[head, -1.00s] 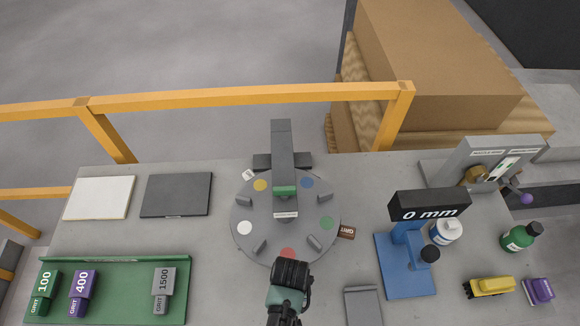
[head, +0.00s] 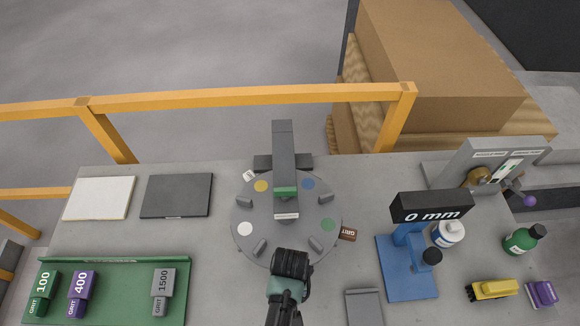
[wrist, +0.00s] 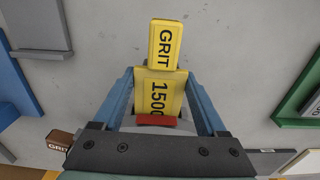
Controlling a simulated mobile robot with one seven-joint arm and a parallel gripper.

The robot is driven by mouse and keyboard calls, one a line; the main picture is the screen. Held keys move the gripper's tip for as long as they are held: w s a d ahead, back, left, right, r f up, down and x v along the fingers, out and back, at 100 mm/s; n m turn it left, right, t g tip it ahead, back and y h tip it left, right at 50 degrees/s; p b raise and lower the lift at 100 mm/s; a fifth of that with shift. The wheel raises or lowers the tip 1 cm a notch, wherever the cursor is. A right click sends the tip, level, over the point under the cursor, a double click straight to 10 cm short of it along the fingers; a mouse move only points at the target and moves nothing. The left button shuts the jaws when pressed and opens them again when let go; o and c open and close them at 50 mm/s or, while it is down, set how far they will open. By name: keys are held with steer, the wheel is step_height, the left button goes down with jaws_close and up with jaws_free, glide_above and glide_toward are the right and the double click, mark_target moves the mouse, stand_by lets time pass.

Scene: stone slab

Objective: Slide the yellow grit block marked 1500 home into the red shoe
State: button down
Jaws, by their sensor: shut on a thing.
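The yellow grit block marked 1500 (wrist: 164,50) is between the fingers of my gripper (wrist: 161,78) in the wrist view, its wide part gripped and its GRIT end toward the top. A red part (wrist: 155,121), seemingly the red shoe, crosses the block's lower end. They look in contact, but I cannot tell how far the block is in. In the head view my gripper (head: 290,264) is over the near edge of the grey turntable (head: 247,211). It hides the block and the red marking there.
The green tray (head: 130,275) at left holds green, purple and grey blocks. A blue gauge stand (head: 405,280) reading 0 mm stands at right, beside two bottles. A brown grit block (head: 348,234) lies right of the turntable. A grey post (head: 283,145) rises behind it.

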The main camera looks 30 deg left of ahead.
steer(key=shift+w+a+b, duration=0.3)
steer(key=shift+w+a, duration=0.2)
steer(key=shift+w, duration=0.25)
steer(key=shift+w+a+b, duration=0.3)
steer(key=shift+w+a, duration=0.2)
steer(key=shift+w, duration=0.25)
stand_by(0.9)
jaws_free()
